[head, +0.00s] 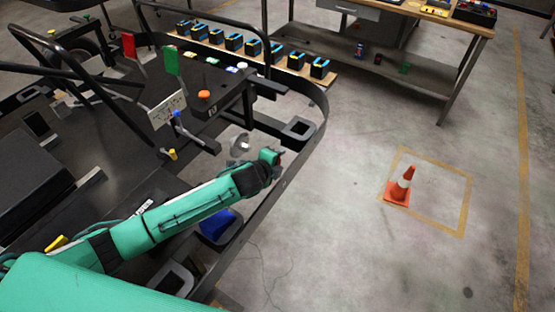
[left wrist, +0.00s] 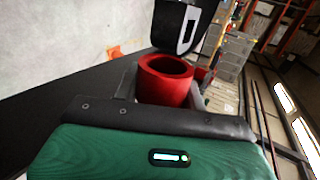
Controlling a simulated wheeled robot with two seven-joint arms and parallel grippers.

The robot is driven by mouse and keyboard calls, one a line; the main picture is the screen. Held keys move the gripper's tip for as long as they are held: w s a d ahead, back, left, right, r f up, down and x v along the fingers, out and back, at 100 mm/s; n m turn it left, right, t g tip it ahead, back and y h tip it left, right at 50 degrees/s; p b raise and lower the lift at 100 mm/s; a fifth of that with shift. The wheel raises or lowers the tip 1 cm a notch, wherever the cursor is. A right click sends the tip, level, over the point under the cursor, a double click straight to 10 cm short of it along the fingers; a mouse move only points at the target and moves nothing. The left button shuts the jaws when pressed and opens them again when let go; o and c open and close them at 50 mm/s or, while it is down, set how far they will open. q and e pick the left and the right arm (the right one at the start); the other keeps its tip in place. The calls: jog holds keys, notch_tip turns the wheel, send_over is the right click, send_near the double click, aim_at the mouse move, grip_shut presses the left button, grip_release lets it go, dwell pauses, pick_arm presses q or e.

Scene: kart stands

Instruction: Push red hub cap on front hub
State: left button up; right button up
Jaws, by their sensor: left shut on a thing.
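In the left wrist view, a red hub cap (left wrist: 165,82), a short hollow cylinder with its open end showing, sits between the fingers of my left gripper (left wrist: 164,88). The gripper is shut on it. A dark block with a pale plate (left wrist: 182,28) is close beyond the cap; I cannot tell whether it is the front hub or whether they touch. In the head view my left gripper (head: 272,158) is over the kart's right side, near a grey metal part (head: 240,145). The cap is hidden there. My right gripper is not in view.
The kart's black side rail (head: 285,180) runs beside my left gripper. A shelf with several black-and-blue blocks (head: 252,47) stands behind the kart. A workbench (head: 440,18) is at the back. An orange cone (head: 400,186) stands on open floor at right.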

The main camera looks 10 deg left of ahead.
pick_arm(q)
jog(key=shift+r+p, duration=0.15)
jog(key=shift+p, duration=0.15)
jog(key=shift+w+a+p, duration=0.15)
jog(key=shift+w+a, duration=0.15)
jog(key=shift+a, duration=0.6)
jog(key=shift+w+a+p, duration=0.1)
jog(key=shift+w+a, duration=0.25)
jog(key=shift+a, duration=0.6)
jog(key=shift+w+a+p, duration=0.15)
jog(key=shift+w+a, duration=0.15)
jog(key=shift+a, duration=0.6)
jog(key=shift+p, duration=0.75)
jog(key=shift+w+a+p, duration=0.2)
jog(key=shift+w+a, duration=0.1)
jog(key=shift+a, duration=0.5)
jog(key=shift+w+a+p, duration=0.15)
jog(key=shift+w+a, duration=0.1)
jog(key=shift+a, duration=0.5)
jog(key=shift+w+a, duration=0.1)
jog(key=shift+a, duration=0.1)
jog(key=o, duration=1)
jog(key=shift+o, duration=0.2)
